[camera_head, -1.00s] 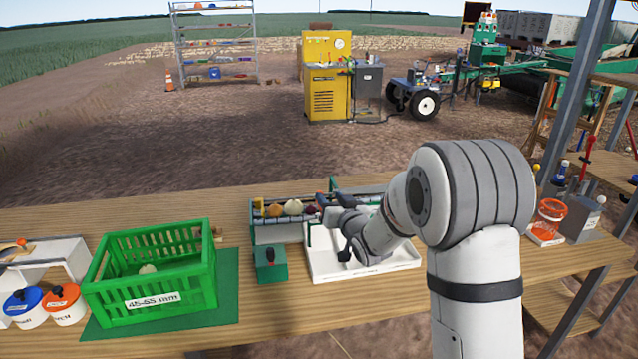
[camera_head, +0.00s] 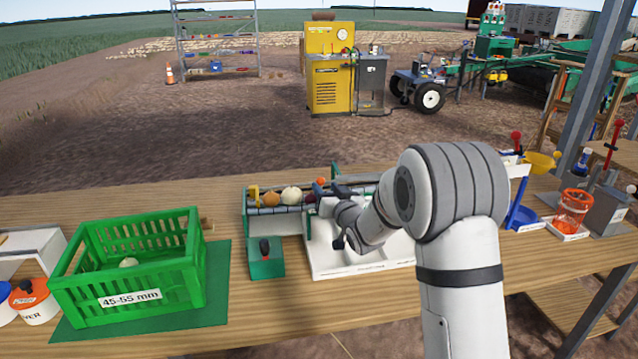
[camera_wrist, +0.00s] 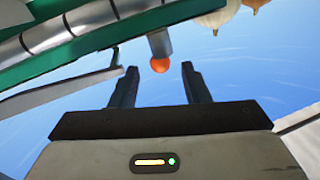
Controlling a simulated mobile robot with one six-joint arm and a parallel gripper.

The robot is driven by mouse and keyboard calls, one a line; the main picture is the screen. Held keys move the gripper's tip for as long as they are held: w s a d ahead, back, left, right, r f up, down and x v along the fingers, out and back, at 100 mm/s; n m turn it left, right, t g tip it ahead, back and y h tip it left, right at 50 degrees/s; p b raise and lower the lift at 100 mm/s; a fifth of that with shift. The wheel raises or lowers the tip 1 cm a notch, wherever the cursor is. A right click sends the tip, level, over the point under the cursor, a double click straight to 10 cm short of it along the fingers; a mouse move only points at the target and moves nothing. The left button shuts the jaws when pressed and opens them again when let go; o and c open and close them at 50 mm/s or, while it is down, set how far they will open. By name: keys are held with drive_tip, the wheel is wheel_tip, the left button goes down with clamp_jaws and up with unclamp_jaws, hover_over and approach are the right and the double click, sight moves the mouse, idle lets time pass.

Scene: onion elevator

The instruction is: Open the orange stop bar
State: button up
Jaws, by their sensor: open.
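The orange round end of the stop bar (camera_wrist: 160,64) shows in the wrist view on a grey rod. It appears between and slightly beyond my fingertips, with a gap on both sides. In the head view, the orange knob (camera_head: 321,181) shows at the sorting conveyor, just above my gripper. My gripper (camera_wrist: 160,71) is open and empty, its two dark fingers apart. It also shows in the head view (camera_head: 330,190), over the back edge of the white tray. The rest of the bar is mostly hidden, so its position cannot be told.
The green-framed roller conveyor (camera_head: 247,214) carries several onions. A white tray (camera_head: 325,272) lies below my arm. A green box with a dark knob (camera_head: 265,267) stands left of it, and a green crate (camera_head: 75,295) stands further left. Bare wood (camera_head: 235,330) lies in front.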

sight(322, 184)
drive_tip(key=shift+x, duration=2.35)
clamp_jaws()
